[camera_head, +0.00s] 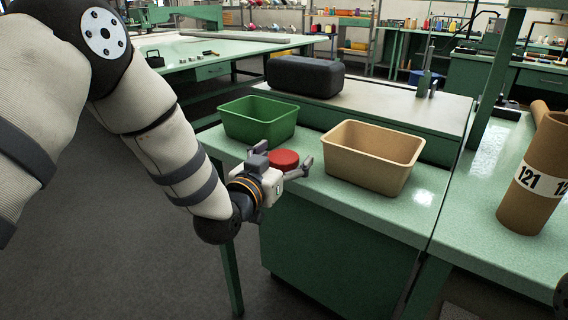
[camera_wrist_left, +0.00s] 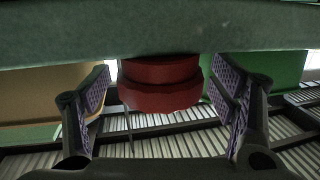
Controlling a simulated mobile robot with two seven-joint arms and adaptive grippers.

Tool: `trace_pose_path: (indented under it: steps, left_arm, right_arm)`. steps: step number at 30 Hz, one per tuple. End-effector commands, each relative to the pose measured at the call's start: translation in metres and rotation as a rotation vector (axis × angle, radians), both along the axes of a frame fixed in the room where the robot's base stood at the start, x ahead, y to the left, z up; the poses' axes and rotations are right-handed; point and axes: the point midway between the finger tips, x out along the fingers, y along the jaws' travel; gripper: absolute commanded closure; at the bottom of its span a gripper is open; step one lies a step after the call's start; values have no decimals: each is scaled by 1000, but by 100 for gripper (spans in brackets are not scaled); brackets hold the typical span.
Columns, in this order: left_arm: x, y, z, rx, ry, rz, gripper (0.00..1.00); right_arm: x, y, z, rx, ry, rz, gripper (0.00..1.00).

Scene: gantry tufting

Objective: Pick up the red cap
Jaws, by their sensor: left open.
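The red cap (camera_head: 284,158) sits on the green worktop near its front edge, in front of the green bin and the tan bin. My left gripper (camera_head: 281,170) is at the cap with its fingers open. In the left wrist view, the red cap (camera_wrist_left: 160,85) is between the two spread finger pads of the left gripper (camera_wrist_left: 163,97), with a gap on each side. It looks two-stepped there, with a wider and a narrower part. The wrist view appears upside down, with the worktop along the top. My right gripper is not in view.
A green bin (camera_head: 245,125) and a tan bin (camera_head: 360,173) stand just behind the cap. A dark rounded case (camera_head: 305,76) is on the raised shelf behind. A brown tube marked 121 (camera_head: 524,205) stands on the right bench. The worktop front edge is close to the gripper.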

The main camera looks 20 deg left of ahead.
Motion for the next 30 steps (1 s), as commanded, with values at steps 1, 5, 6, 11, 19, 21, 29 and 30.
trace_pose_path:
  steps: [1,5,6,11,19,21,29,30]
  left_arm:
    - [0,0,1,0,0,0,22]
    - [0,0,1,0,-1,0,24]
    - [0,0,1,0,-1,0,33]
    - [0,0,1,0,-1,0,66]
    - [0,0,1,0,-1,0,69]
    - [0,0,4,0,-2,0,69]
    - [-13,1,57,-1,-13,1,69]
    - [-23,2,70,-1,-16,1,69]
  right_arm:
    - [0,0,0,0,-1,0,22]
    - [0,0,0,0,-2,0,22]
    - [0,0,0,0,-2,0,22]
    - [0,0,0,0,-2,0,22]
    - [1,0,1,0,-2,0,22]
    - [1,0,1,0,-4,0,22]
    - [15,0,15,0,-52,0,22]
    - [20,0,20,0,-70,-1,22]
